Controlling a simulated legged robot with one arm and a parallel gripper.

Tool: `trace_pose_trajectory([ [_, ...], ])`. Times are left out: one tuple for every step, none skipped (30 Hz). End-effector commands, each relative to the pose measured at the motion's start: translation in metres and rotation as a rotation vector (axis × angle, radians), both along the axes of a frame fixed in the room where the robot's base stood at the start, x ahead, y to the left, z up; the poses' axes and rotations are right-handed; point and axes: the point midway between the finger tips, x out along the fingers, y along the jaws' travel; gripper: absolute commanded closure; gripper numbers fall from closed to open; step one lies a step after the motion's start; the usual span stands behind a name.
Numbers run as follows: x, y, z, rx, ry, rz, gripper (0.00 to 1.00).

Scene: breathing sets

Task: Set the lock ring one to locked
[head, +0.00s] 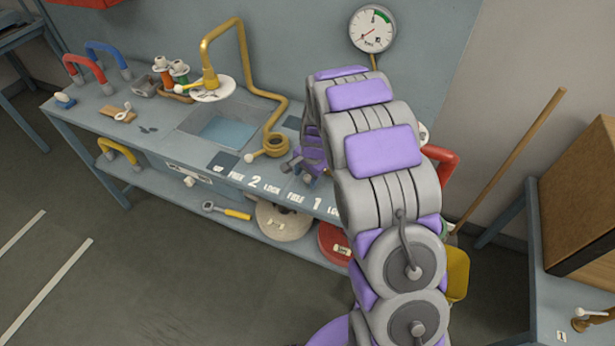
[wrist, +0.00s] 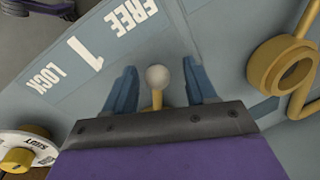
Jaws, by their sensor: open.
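In the wrist view a lever with a pale round knob (wrist: 158,76) on a short yellow stem stands between the two blue fingers of my gripper (wrist: 159,86). The fingers are open, with a gap on each side of the knob. The ring body below the lever is hidden behind my gripper. The bench label "FREE 1 LOCK" (wrist: 84,47) lies beyond the left finger, with FREE nearer the knob and LOCK farther left. In the head view my gripper (head: 300,170) is low over the bench front, and my arm hides most of station 1.
A second yellow ring (head: 275,145) with a pale-knobbed lever sits left of my gripper; a yellow ring and pipe show at the wrist view's right (wrist: 284,68). A white disc marked SHUT (wrist: 30,143) is at lower left. A sink (head: 222,128) and gauge (head: 373,29) stand beyond.

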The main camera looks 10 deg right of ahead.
Motion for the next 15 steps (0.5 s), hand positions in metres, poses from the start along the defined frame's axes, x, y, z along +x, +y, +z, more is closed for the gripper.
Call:
trace_pose_trajectory([
  [0.0002,-0.0014,-0.0025,0.001,0.001,-0.001,0.44],
  [0.0004,-0.0022,-0.0030,0.002,0.000,-0.001,0.44],
  [0.0005,-0.0026,-0.0035,0.002,0.000,0.000,0.44],
  [0.0006,-0.0032,-0.0035,0.003,0.000,-0.001,0.44],
  [0.0006,-0.0040,-0.0035,0.004,-0.001,0.000,0.44],
  [0.0007,-0.0049,-0.0033,0.005,0.000,0.000,0.44],
  [0.0007,-0.0055,-0.0032,0.006,-0.001,0.000,0.44],
  [0.0007,-0.0059,-0.0032,0.006,-0.001,0.000,0.44],
  [0.0007,-0.0060,-0.0032,0.006,0.000,0.000,0.44],
  [0.0008,-0.0059,-0.0031,0.006,-0.001,0.000,0.45],
  [0.0008,-0.0056,-0.0030,0.006,-0.001,0.000,0.48],
  [0.0008,-0.0047,-0.0031,0.004,-0.001,0.000,0.52],
  [0.0007,-0.0040,-0.0032,0.004,-0.001,0.000,0.54],
  [0.0007,-0.0032,-0.0031,0.003,0.000,-0.001,0.57],
  [0.0008,-0.0026,-0.0031,0.002,-0.001,-0.001,0.61],
])
